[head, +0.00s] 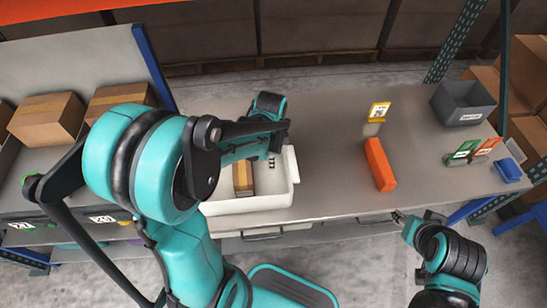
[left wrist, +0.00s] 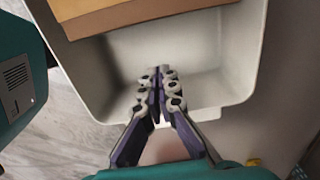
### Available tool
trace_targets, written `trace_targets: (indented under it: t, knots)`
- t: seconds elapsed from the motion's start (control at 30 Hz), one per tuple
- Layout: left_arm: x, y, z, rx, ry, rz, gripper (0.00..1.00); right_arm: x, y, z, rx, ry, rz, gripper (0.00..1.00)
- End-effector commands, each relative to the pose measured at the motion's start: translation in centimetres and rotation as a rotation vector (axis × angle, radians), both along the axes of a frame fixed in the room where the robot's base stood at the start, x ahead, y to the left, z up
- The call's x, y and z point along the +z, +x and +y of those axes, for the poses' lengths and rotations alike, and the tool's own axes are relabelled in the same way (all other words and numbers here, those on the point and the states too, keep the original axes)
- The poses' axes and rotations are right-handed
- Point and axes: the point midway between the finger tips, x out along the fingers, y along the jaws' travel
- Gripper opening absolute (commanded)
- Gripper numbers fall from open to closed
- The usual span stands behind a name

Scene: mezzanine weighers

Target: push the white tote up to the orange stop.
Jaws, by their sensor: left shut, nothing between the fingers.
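The white tote (head: 250,204) stands on the bench left of centre, partly hidden by my left arm. A brown box (head: 243,178) lies in it and also shows at the top of the left wrist view (left wrist: 140,18). The orange stop (head: 380,165) is a bar on the bench to the right, with bare bench between it and the tote. My left gripper (head: 271,161) is shut and empty, over the tote's right part; in the left wrist view its fingertips (left wrist: 160,82) meet in front of the tote's inside. Whether they touch it is unclear. My right gripper (head: 399,216) is at the bench's front edge, its fingers too small to judge.
A yellow sign (head: 378,112) stands behind the stop. A grey bin (head: 464,103), green and orange cards (head: 464,151) and a blue item (head: 508,170) are at the right. Cardboard boxes (head: 47,117) sit at the left. The bench between tote and stop is clear.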

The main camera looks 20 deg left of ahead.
Motion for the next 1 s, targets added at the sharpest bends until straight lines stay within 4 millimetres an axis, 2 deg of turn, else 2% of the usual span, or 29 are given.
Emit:
trace_targets:
  t: [0.03,0.17,0.23,0.4,0.87,1.0]
  knots:
    - [-1.6,0.0,0.0,0.000,0.000,0.000,0.00,-1.0,0.0,0.0,0.000,0.000,0.000,0.40]
    - [-4.2,0.0,0.0,0.000,0.000,0.000,0.00,-2.1,0.0,0.0,0.000,0.000,0.000,0.40]
    - [-3.7,0.8,-1.3,-0.006,0.000,0.000,0.00,-2.2,0.0,0.0,0.000,0.000,0.000,0.40]
    - [-3.5,1.8,-2.9,-0.002,0.000,0.000,0.00,-2.6,0.0,0.0,0.000,0.000,0.000,0.40]
    - [-3.4,2.1,-3.5,0.000,0.000,0.000,0.00,-2.7,0.0,0.0,0.000,0.000,0.000,0.40]
    - [-3.4,2.9,-4.7,-0.003,-0.001,-0.001,0.00,-2.7,0.0,0.0,0.000,0.000,0.000,0.40]
